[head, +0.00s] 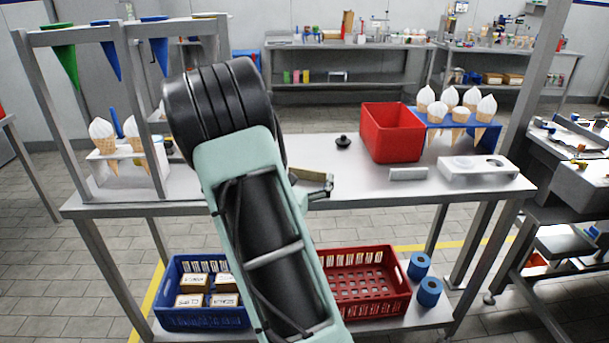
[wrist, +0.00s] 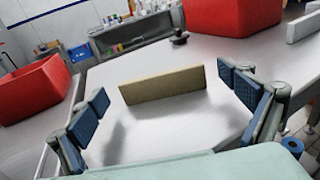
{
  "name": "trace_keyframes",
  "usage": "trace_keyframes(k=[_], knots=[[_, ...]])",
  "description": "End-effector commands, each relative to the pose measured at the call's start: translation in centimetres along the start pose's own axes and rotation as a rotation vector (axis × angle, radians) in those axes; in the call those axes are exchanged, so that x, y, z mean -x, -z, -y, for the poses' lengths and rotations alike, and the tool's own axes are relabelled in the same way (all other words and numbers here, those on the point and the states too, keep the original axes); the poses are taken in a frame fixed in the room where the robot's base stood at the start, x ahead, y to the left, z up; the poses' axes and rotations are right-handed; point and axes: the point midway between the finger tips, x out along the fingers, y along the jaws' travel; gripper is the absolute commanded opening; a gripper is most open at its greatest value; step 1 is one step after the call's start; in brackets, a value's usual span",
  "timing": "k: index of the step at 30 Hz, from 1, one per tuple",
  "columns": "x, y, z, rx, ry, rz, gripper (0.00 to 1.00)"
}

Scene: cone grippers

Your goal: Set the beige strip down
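The beige strip (wrist: 162,85) stands on its long edge in the wrist view and appears to rest on the grey metal tabletop (wrist: 150,135). My gripper (wrist: 163,92) is open, with one blue-padded finger to the left of the strip and one to the right. Clear gaps show between both pads and the strip's ends. In the head view the strip (head: 311,174) shows partly beside my gripper (head: 318,188), over the front part of the table; my arm hides the area left of it.
A red box (head: 392,132), a black knob-like piece (head: 343,142), a light grey block (head: 408,174) and a white holder (head: 478,170) stand to the right. Cones sit in a blue stand (head: 487,137). A metal frame (head: 125,30) rises at left. The tabletop around the strip is clear.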

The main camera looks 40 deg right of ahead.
Motion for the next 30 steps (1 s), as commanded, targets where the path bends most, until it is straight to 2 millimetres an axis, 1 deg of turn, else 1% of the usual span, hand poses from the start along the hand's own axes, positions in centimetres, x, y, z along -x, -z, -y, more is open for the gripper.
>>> trace_keyframes(k=[6, 10, 14, 21, 24, 27, 30], knots=[[0.0, -0.1, 0.0, 0.0, 0.0, 0.0, 0.96], [0.1, -0.6, 0.0, 0.0, 0.0, 0.0, 0.96], [2.4, -0.4, -0.1, 0.0, -0.003, -0.002, 0.96], [7.7, -0.3, -0.1, 0.001, -0.004, -0.003, 0.96], [9.5, -0.4, -0.1, 0.001, -0.005, -0.001, 0.96], [10.9, -0.3, -0.1, 0.001, -0.003, -0.001, 0.96], [11.7, -0.3, -0.1, 0.0, -0.001, -0.001, 0.96]])
